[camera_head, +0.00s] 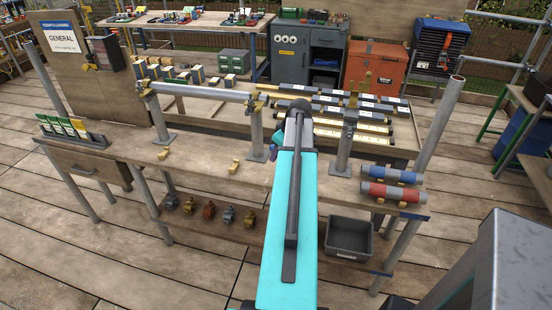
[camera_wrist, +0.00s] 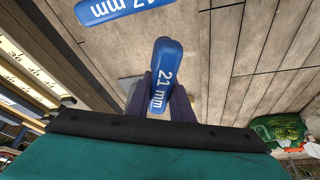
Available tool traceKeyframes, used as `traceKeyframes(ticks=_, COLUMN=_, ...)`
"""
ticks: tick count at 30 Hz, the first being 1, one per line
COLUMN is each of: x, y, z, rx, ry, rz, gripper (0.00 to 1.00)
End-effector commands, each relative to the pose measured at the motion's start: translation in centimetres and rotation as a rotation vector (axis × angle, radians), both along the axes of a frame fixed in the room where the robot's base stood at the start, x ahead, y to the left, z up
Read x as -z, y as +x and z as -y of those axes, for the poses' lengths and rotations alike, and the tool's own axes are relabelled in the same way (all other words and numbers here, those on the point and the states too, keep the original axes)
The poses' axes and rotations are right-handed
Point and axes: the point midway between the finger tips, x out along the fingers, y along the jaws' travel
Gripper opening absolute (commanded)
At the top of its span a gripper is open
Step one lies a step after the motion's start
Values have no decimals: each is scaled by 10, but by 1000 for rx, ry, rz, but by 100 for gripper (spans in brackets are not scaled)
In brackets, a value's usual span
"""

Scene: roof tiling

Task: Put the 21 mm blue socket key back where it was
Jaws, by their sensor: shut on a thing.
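The blue socket key marked 21 mm (camera_wrist: 165,58) is in my gripper (camera_wrist: 160,88), between its two dark purple fingers, in the wrist view. Its label faces the camera and its lower end is hidden behind my wrist. A second blue thing, marked 17 mm (camera_wrist: 122,8), shows at the top of the wrist view, apart from the held key. In the head view my turquoise arm hides most of the gripper, beyond the bench's middle. The place the key came from cannot be made out.
On the bench (camera_head: 215,168), two posts carry a grey tube (camera_head: 203,93) left of my arm. Another post (camera_head: 345,145) stands to the right. Blue (camera_head: 394,174) and red (camera_head: 395,192) cylinders lie in brackets at the right end. A grey bin (camera_head: 349,238) sits below. Bench middle-left is mostly clear.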

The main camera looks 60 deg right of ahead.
Motion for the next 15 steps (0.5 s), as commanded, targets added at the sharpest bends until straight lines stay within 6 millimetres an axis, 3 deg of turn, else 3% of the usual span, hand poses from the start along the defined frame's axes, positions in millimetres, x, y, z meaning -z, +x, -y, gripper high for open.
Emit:
traceKeyframes(ticks=6, x=1, y=8, z=15, rx=0, ry=1, rz=0, gripper=0)
traceKeyframes(ticks=15, x=2, y=9, z=17, rx=0, ry=1, rz=0, gripper=0)
